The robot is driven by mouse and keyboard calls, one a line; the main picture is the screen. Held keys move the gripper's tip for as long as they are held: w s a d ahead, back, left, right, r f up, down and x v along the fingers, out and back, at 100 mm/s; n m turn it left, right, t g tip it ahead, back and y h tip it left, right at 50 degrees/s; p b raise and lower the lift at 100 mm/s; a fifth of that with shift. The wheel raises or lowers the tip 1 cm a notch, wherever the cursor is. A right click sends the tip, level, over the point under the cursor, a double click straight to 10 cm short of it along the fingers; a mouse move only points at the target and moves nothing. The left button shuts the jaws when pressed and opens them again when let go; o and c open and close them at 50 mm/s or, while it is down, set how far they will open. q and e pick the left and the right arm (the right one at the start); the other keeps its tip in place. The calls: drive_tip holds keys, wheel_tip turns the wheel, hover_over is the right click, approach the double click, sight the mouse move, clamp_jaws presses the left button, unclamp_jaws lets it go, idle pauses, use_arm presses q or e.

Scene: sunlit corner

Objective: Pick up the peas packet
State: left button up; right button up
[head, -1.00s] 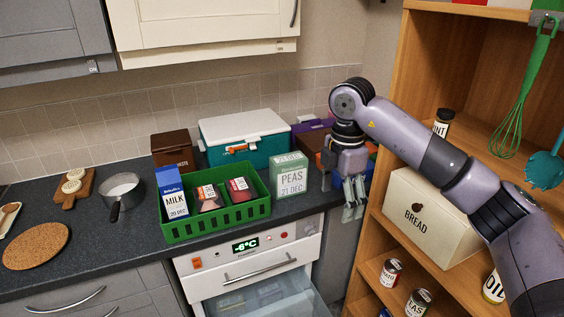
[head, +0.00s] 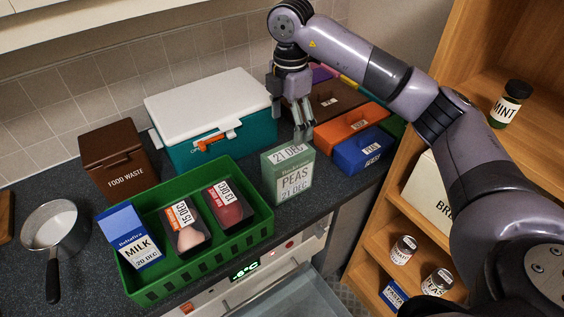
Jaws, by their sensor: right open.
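The peas packet (head: 288,176) is a pale green box labelled PEAS and 21 DEC. It stands upright on the dark counter in the head view, just right of the green crate (head: 262,222). My right gripper (head: 303,133) is open and points down behind the packet's upper right edge. Its fingertips look close to the packet's top, but I cannot tell whether they touch it. No packet is between the fingers as far as I can see. My left gripper is not in view.
The green crate holds a milk carton (head: 133,240) and two dated packs. A teal cool box (head: 196,150) with white lid and a brown food waste bin (head: 119,160) stand behind. Orange and blue boxes (head: 364,150) stand to the right. An open drawer (head: 315,290) lies below.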

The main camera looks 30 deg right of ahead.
sight(289, 152)
drive_tip(key=f+p, duration=0.1)
drive_tip(key=f, duration=0.4)
drive_tip(key=f+p, duration=0.2)
drive_tip(key=f, duration=0.2)
drive_tip(key=shift+s+f, duration=0.2)
drive_tip(key=shift+f, duration=0.45)
wheel_tip(289, 152, down, 4)
drive_tip(key=p, duration=0.3)
drive_tip(key=shift+s+a+f, duration=0.1)
drive_tip(key=shift+a+f, duration=0.05)
drive_tip(key=shift+f, duration=0.5)
drive_tip(key=c, duration=1.4)
drive_tip(key=shift+r, duration=0.1)
drive_tip(key=shift+c, duration=0.2)
